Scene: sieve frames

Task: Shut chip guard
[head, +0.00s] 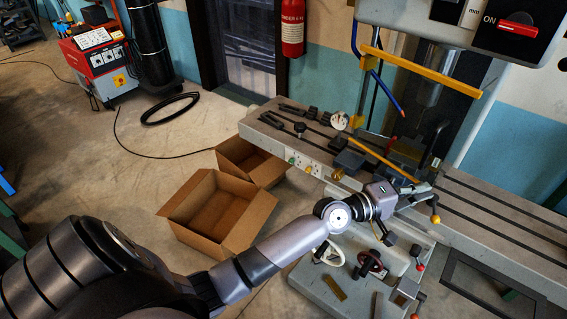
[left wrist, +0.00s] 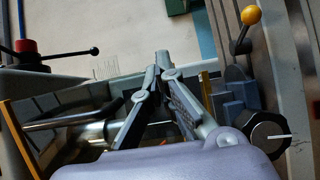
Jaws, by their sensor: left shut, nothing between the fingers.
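The chip guard (head: 420,72) shows in the head view as a yellow-edged frame at the milling machine's head, with a second yellow bar (head: 383,160) lower down near the table. Any clear panel between them is hard to make out. In the left wrist view a yellow edge (left wrist: 18,140) runs down the left side. My left gripper (head: 428,187) is over the machine table, just right of the lower yellow bar's end. Its fingers (left wrist: 160,62) meet at the tips with nothing between them. I cannot tell whether it touches the guard. My right gripper is not in view.
The long slotted machine table (head: 480,200) holds clamps, a dial gauge (head: 338,121) and a vise-like block. A yellow-knobbed lever (left wrist: 251,15) stands close to the gripper. Two open cardboard boxes (head: 240,205) sit on the floor. The control box (head: 510,25) hangs above.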

